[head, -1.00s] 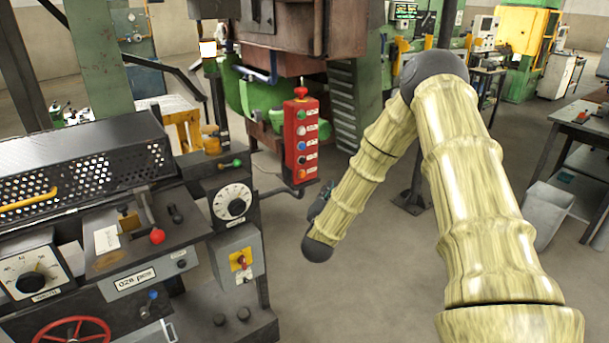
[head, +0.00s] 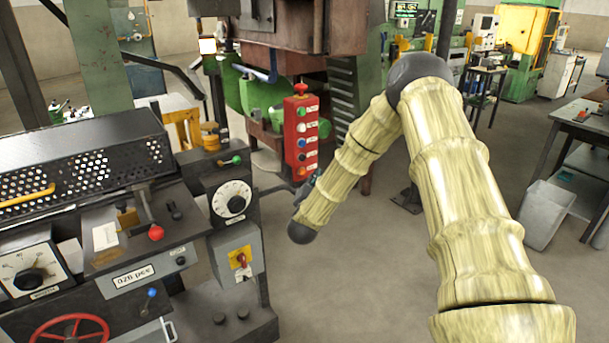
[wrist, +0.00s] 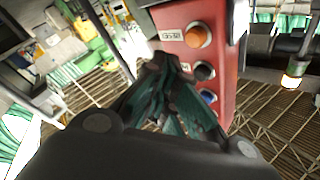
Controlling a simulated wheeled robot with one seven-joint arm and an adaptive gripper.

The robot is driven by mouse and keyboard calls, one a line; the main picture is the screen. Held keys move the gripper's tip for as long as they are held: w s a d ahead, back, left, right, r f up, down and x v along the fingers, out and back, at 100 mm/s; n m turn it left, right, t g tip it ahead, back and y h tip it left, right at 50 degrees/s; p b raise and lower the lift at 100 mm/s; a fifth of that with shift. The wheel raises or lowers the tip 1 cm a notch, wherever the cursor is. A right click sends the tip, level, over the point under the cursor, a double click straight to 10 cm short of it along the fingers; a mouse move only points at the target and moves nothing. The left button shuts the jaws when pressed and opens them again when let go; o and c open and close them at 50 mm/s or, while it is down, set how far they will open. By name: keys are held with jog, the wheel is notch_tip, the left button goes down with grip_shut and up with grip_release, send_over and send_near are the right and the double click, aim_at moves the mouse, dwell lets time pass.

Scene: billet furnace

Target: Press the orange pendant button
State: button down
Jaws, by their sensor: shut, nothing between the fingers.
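The red pendant box (head: 290,140) hangs upright beside the dark machine in the head view. Its orange button (head: 301,171) is the lowest in a column of several buttons. In the wrist view the orange button (wrist: 198,35) shows near the top of the pendant's face (wrist: 222,75), with a black button (wrist: 204,71) and a blue button (wrist: 208,96) below. My gripper (wrist: 166,62) is shut and empty, with its tips close to the face, left of the black button and apart from the orange one. In the head view my gripper (head: 306,188) is partly hidden by my forearm. Contact with the pendant cannot be told.
A console with a white dial (head: 232,200) and a perforated guard (head: 90,165) stands left of the pendant. A dark machine housing (head: 300,35) is above and behind it. A grey bin (head: 547,215) and a workbench stand right. Open floor lies in front.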

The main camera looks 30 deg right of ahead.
jog(key=shift+w+a, duration=0.1)
jog(key=shift+w, duration=0.9)
jog(key=shift+w+b, duration=0.2)
jog(key=shift+b, duration=0.25)
dwell(0.5)
jog(key=shift+w, duration=0.2)
jog(key=shift+w+a+b, duration=0.1)
jog(key=shift+w+b, duration=0.3)
jog(key=shift+w, duration=0.05)
dwell(1.0)
jog(key=shift+s, duration=0.1)
dwell(0.3)
jog(key=shift+s, duration=0.8)
jog(key=s, duration=0.5)
jog(key=shift+d+p, duration=0.25)
jog(key=shift+p, duration=0.1)
